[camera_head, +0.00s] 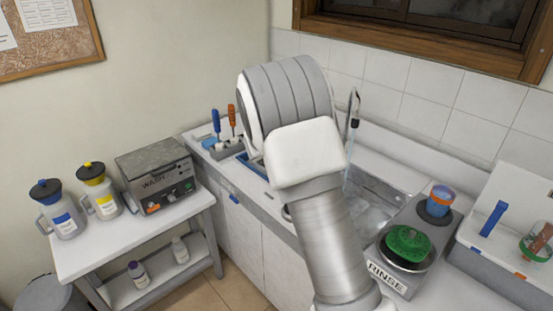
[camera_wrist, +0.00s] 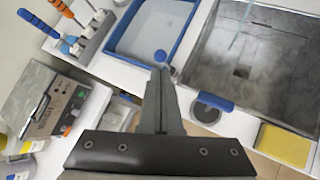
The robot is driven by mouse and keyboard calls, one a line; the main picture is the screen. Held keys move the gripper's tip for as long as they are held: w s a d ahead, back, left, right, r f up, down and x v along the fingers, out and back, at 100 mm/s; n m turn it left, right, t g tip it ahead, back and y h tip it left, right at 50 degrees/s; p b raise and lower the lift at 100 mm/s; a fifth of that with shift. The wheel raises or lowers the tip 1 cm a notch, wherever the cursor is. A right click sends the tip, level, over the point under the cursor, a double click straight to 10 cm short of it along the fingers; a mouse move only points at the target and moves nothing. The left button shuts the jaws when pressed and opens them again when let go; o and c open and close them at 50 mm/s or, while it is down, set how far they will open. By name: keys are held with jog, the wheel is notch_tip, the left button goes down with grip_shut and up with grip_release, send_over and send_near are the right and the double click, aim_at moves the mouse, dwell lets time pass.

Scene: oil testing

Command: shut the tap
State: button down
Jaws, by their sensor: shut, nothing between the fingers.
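The tap (camera_head: 353,108) is a thin, curved metal spout with a dark tip at the back of the sink (camera_head: 408,183). A pale blue stream of water (camera_head: 347,178) runs from it into the sink. In the wrist view the stream (camera_wrist: 241,27) falls into the grey sink basin (camera_wrist: 275,80), but the spout is out of frame. I cannot make out the tap's handle. My gripper (camera_wrist: 162,73) is shut and empty, left of the sink, over the counter's front edge. In the head view my own arm hides it.
A blue-rimmed tray (camera_wrist: 188,38) lies left of the sink, beside a rack of screwdrivers (camera_wrist: 92,38). A yellow sponge (camera_wrist: 284,145) is at the sink's front. The RINSE unit (camera_head: 388,272) stands right. A side table (camera_head: 90,256) holds jugs and the WASH box (camera_head: 155,175).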

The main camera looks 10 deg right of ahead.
jog(key=v, duration=0.6)
jog(key=shift+r, duration=0.3)
jog(key=shift+s, duration=0.1)
